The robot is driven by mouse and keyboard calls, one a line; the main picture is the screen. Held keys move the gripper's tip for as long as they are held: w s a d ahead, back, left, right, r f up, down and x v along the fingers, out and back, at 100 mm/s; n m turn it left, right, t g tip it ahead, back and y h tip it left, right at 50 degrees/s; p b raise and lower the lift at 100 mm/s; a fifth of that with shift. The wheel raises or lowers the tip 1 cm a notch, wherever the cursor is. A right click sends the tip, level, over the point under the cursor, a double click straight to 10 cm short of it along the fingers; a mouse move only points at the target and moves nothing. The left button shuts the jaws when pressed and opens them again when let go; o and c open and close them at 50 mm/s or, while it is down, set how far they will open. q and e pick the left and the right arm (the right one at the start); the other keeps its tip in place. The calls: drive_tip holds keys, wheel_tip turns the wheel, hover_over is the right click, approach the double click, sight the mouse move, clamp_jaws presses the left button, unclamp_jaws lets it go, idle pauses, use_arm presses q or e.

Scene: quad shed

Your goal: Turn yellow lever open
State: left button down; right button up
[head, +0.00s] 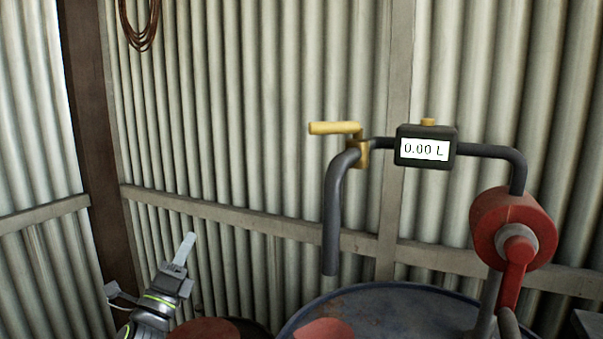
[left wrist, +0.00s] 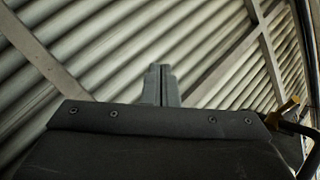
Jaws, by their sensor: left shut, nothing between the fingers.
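The yellow lever (head: 334,128) sits on a brass valve (head: 362,153) at the top of the dark spout pipe (head: 332,215). It points left, roughly level, across the pipe's top. In the left wrist view the yellow lever (left wrist: 287,104) shows small at the right edge, beside the dark pipe. My left gripper (head: 188,242) is shut and empty, pointing up at the lower left of the head view, well left of and below the lever. Its closed fingers (left wrist: 160,85) also show in the left wrist view. My right gripper is not in view.
A meter (head: 425,148) reading 0.00 L joins the valve to a red pump (head: 512,230) at the right. A blue drum top (head: 390,305) lies below the spout. Corrugated wall (head: 240,110) stands behind, with a coiled cable (head: 140,30) at upper left. The space between gripper and spout looks clear.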

sight(305, 131)
use_arm(q)
drive_tip(key=s+d+r+n+g+h, duration=0.1)
drive_tip(key=d+r+n+g+h, duration=0.6)
drive_tip(key=r+n+g, duration=0.65)
drive_tip(key=s+d+r+n+g+h, duration=0.1)
drive_tip(key=d+r+n+g+h, duration=0.7)
drive_tip(key=n, duration=0.9)
drive_tip(key=s+d+r+p, duration=0.1)
drive_tip(key=d, duration=0.2)
drive_tip(key=s+d+g+y+p, duration=0.1)
drive_tip(key=d, duration=0.2)
drive_tip(key=s+d+r+g+y+p, duration=0.1)
drive_tip(key=d, duration=0.2)
drive_tip(key=shift+s+d+r+m, duration=0.15)
drive_tip(key=shift+s+r+m, duration=0.15)
drive_tip(key=shift+r+m, duration=0.05)
